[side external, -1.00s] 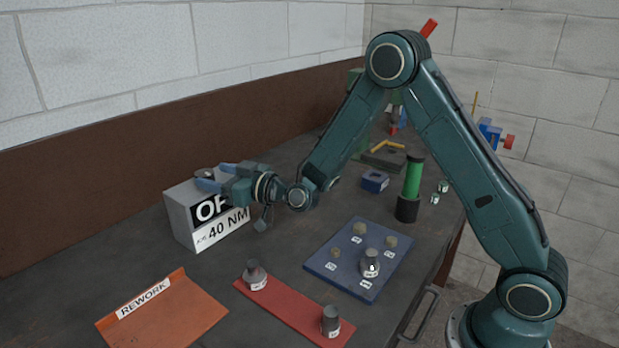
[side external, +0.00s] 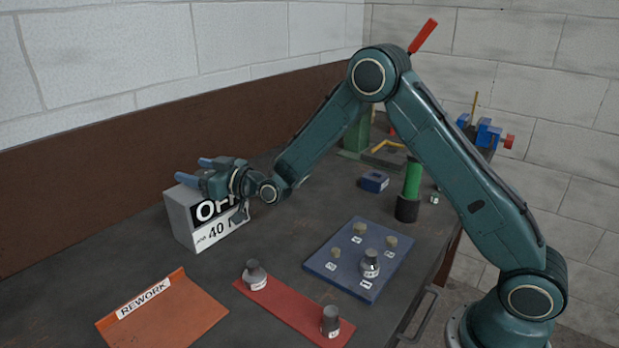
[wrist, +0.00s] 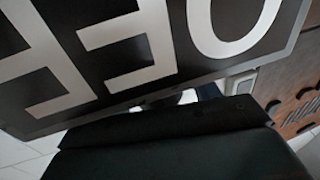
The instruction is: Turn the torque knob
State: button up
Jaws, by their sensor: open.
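The grey torque box (side external: 182,222) stands on the bench at the left, with a black "OFF" panel and a white "40 NM" label below it. My gripper (side external: 193,169) is at the top of the box, its two blue fingers apart and pointing left. The torque knob cannot be made out now; the gripper covers the top of the box. In the wrist view the "OFF" panel (wrist: 145,45) shows close up and inverted, above a dark part of my gripper. I cannot tell whether the fingers touch the knob.
An orange REWORK tray (side external: 165,312), a red strip (side external: 295,312) with two weights, and a blue board (side external: 345,268) with several weights lie in front. A green cylinder (side external: 413,180) and a small blue block (side external: 374,181) stand farther right. The wall is behind the box.

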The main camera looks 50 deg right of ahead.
jog(key=c, duration=1)
jog(key=shift+d+m+h, duration=0.15)
jog(key=shift+m+h, duration=0.95)
jog(key=shift+h, duration=0.6)
jog(key=shift+d+m+h, duration=0.1)
jog(key=shift+m+h, duration=1)
jog(key=shift+h, duration=0.6)
jog(key=shift+m+h, duration=0.5)
jog(key=shift+h, duration=0.3)
jog(key=shift+s+d+m+g+h, duration=0.1)
jog(key=shift+d+m+g+h, duration=0.1)
jog(key=shift+m+g+h, duration=0.65)
jog(key=shift+d+m+g+h, duration=0.3)
jog(key=shift+m+h, duration=0.65)
jog(key=shift+h, duration=0.8)
jog(key=shift+a, duration=0.1)
jog(key=o, duration=1)
